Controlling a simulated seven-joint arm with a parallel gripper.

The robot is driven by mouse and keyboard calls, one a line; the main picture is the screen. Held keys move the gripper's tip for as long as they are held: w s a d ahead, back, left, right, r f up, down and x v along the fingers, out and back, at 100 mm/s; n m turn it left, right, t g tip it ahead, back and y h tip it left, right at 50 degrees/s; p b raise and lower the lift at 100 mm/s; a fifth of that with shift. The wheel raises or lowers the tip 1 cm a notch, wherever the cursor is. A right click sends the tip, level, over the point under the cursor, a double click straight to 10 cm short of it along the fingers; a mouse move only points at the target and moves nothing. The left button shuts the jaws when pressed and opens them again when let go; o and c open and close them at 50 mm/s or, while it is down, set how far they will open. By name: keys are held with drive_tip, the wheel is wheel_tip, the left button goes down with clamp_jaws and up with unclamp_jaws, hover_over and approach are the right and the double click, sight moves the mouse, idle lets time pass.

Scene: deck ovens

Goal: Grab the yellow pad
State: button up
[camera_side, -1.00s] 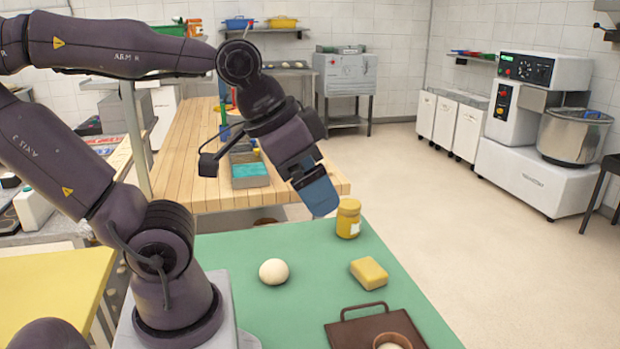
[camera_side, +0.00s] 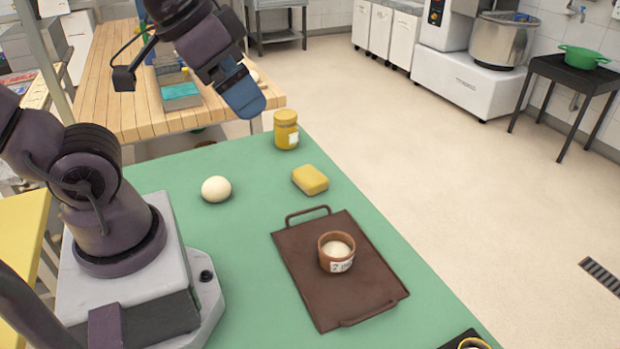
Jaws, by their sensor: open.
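The yellow pad (camera_side: 310,180) is a small rounded block lying flat on the green table, right of the white ball and just beyond the brown tray. My gripper (camera_side: 250,108) has blue fingers and hangs in the air, left of the yellow jar and up and to the left of the pad. It is open and apart from the pad. The gap between the fingers is hard to see from this side.
A yellow jar (camera_side: 286,130) stands near the far edge of the green table (camera_side: 235,270). A white ball (camera_side: 216,189) lies left of the pad. A brown tray (camera_side: 350,297) with handles holds a small labelled pot (camera_side: 337,252). Green surface is clear between ball and pad.

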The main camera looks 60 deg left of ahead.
sight(299, 180)
drive_tip(key=shift+o, duration=0.4)
